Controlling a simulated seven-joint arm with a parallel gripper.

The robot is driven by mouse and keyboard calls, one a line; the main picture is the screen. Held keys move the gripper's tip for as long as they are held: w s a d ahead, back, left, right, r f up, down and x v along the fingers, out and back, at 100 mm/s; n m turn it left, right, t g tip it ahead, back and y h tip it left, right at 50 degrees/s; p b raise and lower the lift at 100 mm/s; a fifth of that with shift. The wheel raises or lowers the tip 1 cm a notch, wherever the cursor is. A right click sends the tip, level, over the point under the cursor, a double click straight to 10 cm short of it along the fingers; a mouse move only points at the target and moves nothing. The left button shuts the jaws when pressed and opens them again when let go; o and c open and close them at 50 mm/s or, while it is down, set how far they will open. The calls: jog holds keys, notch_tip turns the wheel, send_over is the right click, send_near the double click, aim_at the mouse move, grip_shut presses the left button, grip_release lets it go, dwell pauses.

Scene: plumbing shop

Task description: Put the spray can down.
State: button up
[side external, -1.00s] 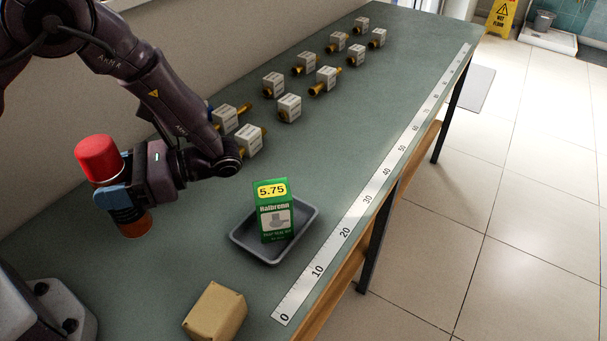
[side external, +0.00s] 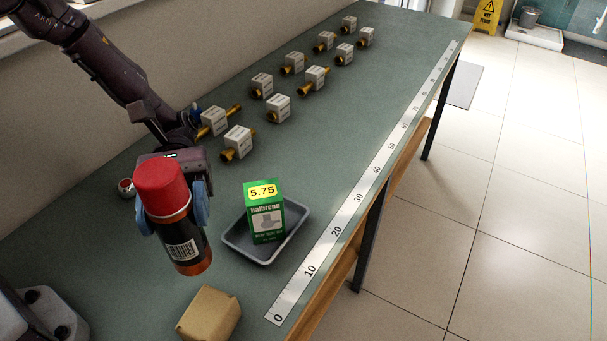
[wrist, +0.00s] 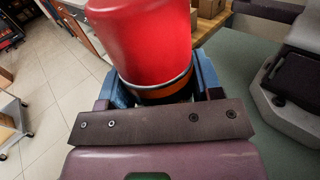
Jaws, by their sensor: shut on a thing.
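The spray can (side external: 175,220) has a red cap, a black body with a barcode label and an orange-red lower band. My gripper (side external: 172,208) is shut on it, with a blue finger on each side. The can is slightly tilted in the side view, left of the grey tray; I cannot tell for sure whether its base touches the bench. In the wrist view the red cap and upper body of the can (wrist: 150,40) fill the middle between the blue fingers (wrist: 160,85), and its base is hidden.
A green box (side external: 265,213) marked 5.75 stands in the grey tray (side external: 233,245). A tan box (side external: 210,314) is at the front. Several white-labelled brass fittings (side external: 237,142) stand behind. A small round red and white thing (side external: 126,188) is left of the can. A ruler strip (side external: 337,232) lines the right edge.

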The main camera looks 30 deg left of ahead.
jog(key=w+d+r+n+t+h, duration=0.45)
jog(key=w+r+n+t, duration=0.55)
jog(key=t, duration=0.5)
jog(key=w+a+r+n+t+y, duration=0.4)
jog(key=w+a+n+t+y, duration=0.3)
jog(key=w+n+t, duration=0.4)
notch_tip(320, 180, down, 11)
jog(key=t, duration=0.2)
jog(key=w+d+f, duration=0.3)
jog(key=w+f, duration=0.9)
jog(key=f, duration=0.1)
jog(key=shift+w+d+m, duration=0.35)
jog(key=shift+m, duration=0.05)
